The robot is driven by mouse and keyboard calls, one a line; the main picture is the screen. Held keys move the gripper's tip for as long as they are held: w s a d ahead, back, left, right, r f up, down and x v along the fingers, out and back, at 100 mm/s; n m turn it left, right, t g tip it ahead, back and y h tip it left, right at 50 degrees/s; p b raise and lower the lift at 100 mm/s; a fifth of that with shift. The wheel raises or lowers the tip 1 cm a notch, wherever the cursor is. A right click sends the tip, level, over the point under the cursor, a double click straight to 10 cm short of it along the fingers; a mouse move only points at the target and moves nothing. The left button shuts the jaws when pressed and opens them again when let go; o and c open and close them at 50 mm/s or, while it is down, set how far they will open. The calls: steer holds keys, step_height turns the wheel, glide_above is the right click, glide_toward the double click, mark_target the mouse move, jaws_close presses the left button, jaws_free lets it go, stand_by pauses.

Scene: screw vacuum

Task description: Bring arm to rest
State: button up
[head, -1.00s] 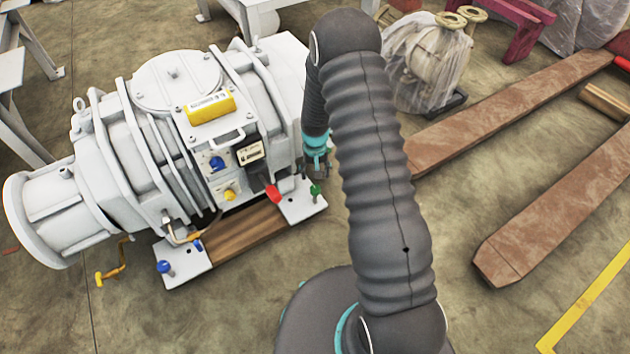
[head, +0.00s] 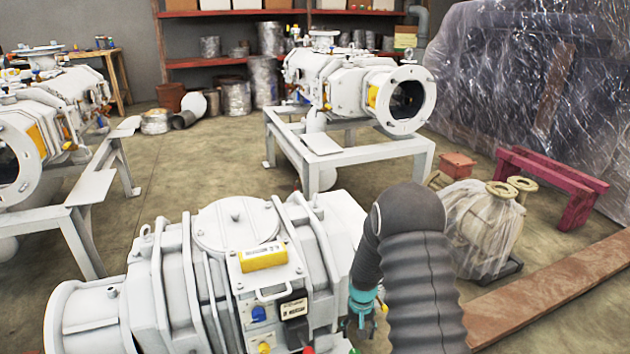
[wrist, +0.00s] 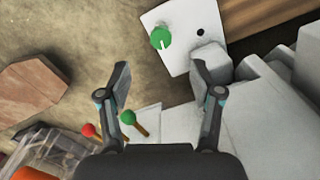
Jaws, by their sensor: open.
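My gripper (wrist: 162,90) is open in the wrist view, with its two fingers apart and nothing between them. Below it there is a white foot plate with a green knob (wrist: 160,38). In the head view my gripper (head: 362,322) hangs at the right end of the white vacuum pump (head: 180,280), partly hidden by my arm. The pump carries a yellow block (head: 263,256) on top. A green-headed screw (wrist: 128,117) and a red-headed screw (wrist: 89,130) show near the left finger in the wrist view.
Another pump on a white stand (head: 390,150) is behind. A plastic-wrapped part (head: 485,230) and a brown beam (head: 560,285) lie right of my arm. A maroon trestle (head: 550,180) is at the back right. Open floor (head: 220,165) lies between the stands.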

steer(key=s+g, duration=0.1)
steer(key=s, duration=0.4)
steer(key=s+r+t, duration=0.2)
steer(key=s+r, duration=0.6)
steer(key=r, duration=0.5)
steer(key=s+r+t, duration=0.2)
steer(key=s+r, duration=0.6)
steer(key=r, duration=0.6)
steer(key=s+r+n+t, duration=0.1)
steer(key=s+r+t, duration=0.2)
steer(key=s+r, duration=0.5)
step_height(320, 180, up, 5)
steer(key=shift+s+r, duration=0.2)
steer(key=shift+s, duration=0.15)
